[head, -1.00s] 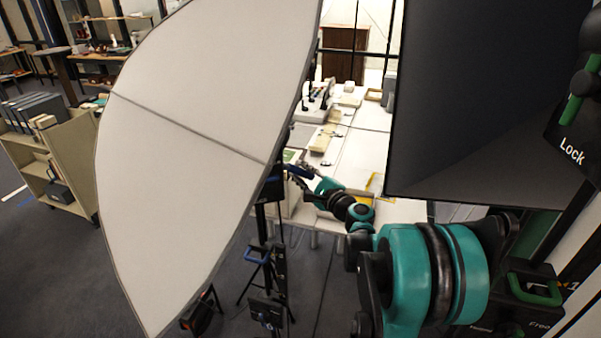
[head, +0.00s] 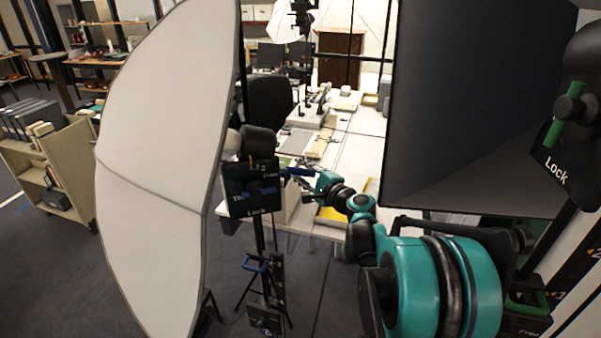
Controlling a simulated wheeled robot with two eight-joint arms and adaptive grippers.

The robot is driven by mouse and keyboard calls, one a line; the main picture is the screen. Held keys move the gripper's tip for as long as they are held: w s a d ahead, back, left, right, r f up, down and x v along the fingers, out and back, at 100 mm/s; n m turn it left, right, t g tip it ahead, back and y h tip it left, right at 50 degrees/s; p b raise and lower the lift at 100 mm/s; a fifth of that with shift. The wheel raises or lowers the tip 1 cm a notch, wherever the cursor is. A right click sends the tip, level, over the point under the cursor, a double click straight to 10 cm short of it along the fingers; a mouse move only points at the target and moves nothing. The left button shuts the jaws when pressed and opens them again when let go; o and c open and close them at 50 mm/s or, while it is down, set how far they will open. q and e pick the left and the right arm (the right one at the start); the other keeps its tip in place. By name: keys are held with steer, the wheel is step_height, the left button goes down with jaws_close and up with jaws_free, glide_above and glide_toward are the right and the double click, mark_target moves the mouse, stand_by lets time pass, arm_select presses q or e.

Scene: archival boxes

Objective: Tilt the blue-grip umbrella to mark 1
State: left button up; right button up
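The white umbrella (head: 150,190) fills the left of the head view, tilted, with its broad face partly edge-on. Behind its right edge is a black bracket (head: 238,200) on a stand, with a small numbered scale (head: 262,168) and the word Lock below. A blue grip (head: 299,171) sticks out to the right of the bracket. My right gripper (head: 307,180), on the teal arm from the lower right, is at the blue grip. Its fingers are small and dark, so I cannot tell whether they are closed on it. My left gripper is not in view.
A dark softbox panel (head: 470,110) with a green-grip lock bracket (head: 570,120) stands close on the right. A long white table (head: 360,150) lies behind my arm. A book cart (head: 75,155) stands at the left. Open floor shows below the umbrella.

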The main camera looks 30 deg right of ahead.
steer(key=shift+s, duration=0.1)
steer(key=shift+s, duration=0.35)
steer(key=s+r, duration=0.1)
steer(key=s, duration=1)
steer(key=shift+d, duration=0.2)
